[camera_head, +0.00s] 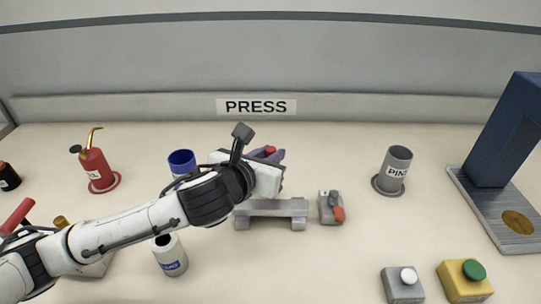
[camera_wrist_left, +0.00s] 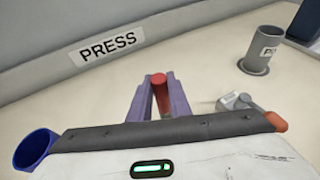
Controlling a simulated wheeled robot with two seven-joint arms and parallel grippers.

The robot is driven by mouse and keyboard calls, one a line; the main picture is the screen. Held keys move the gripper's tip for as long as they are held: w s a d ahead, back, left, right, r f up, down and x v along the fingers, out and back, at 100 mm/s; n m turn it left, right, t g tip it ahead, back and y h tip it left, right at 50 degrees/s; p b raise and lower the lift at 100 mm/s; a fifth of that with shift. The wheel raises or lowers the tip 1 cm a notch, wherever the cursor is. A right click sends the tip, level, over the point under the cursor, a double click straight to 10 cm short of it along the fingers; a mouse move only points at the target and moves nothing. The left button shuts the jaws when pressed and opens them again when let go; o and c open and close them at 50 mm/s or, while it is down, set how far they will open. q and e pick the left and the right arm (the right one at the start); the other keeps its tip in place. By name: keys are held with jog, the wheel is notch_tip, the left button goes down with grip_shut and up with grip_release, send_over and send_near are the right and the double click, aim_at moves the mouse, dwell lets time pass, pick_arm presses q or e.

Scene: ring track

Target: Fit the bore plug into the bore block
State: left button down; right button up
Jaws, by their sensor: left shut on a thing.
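My left gripper (camera_head: 270,153) is over the middle of the table, below the PRESS sign. In the left wrist view its two purple fingers are shut on a red cylindrical piece (camera_wrist_left: 160,92), which looks like the bore plug. Its red end also shows in the head view (camera_head: 270,149). A grey bridge-shaped block (camera_head: 271,207) stands in front of and below the gripper, partly hidden by my wrist. I cannot tell whether it is the bore block; no bore shows. My right gripper is not in view.
A small grey fixture with an orange-red handle (camera_head: 332,207) stands right of the grey block. A blue cup (camera_head: 181,161), a white can (camera_head: 170,256) and a red oil can (camera_head: 96,168) are left. A grey PINS cup (camera_head: 395,170) and blue press (camera_head: 505,135) are right.

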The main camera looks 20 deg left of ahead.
pick_arm(q)
jog(key=c, duration=1.6)
grip_release()
jog(key=shift+c, duration=0.2)
